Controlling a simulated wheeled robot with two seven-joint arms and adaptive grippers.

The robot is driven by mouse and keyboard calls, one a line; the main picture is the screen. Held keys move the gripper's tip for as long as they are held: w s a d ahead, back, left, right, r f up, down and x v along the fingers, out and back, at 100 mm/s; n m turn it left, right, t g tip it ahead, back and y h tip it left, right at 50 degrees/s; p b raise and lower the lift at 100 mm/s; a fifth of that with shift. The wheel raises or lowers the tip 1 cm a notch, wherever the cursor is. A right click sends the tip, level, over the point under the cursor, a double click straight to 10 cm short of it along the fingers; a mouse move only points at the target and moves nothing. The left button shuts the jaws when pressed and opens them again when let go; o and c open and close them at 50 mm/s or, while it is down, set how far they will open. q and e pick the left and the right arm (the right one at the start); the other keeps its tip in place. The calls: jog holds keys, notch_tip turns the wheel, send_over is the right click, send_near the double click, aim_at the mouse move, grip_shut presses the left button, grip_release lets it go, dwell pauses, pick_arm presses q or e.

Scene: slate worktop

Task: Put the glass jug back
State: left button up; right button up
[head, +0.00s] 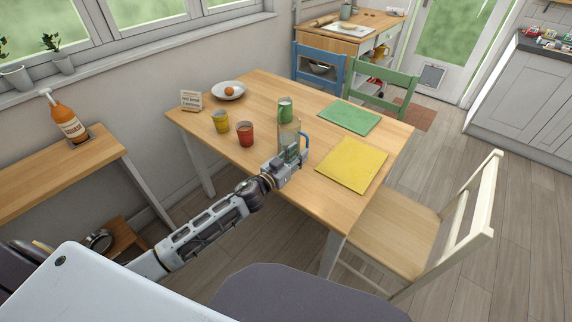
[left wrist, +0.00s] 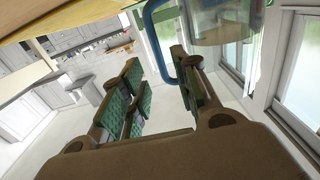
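The clear glass jug (head: 289,132) with a blue handle stands on the wooden table (head: 220,154), near its middle. My left gripper (head: 292,153) is at the jug's near side, covering its lower part. In the left wrist view the jug (left wrist: 222,22) is at the top, with its blue handle (left wrist: 160,48) reaching down between the green-padded fingers. The left gripper (left wrist: 160,85) is open, with a clear gap between its fingers. I cannot tell whether a finger touches the handle. My right gripper is not in view.
A yellow cup (head: 221,122), a red cup (head: 246,134) and a green cup (head: 285,106) stand close to the jug. A yellow mat (head: 352,164) and a green mat (head: 348,118) lie to the right. A bowl (head: 228,91) and small sign (head: 191,100) are at the back left.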

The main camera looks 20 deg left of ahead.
pick_arm(q)
jog(key=shift+v, duration=2.8)
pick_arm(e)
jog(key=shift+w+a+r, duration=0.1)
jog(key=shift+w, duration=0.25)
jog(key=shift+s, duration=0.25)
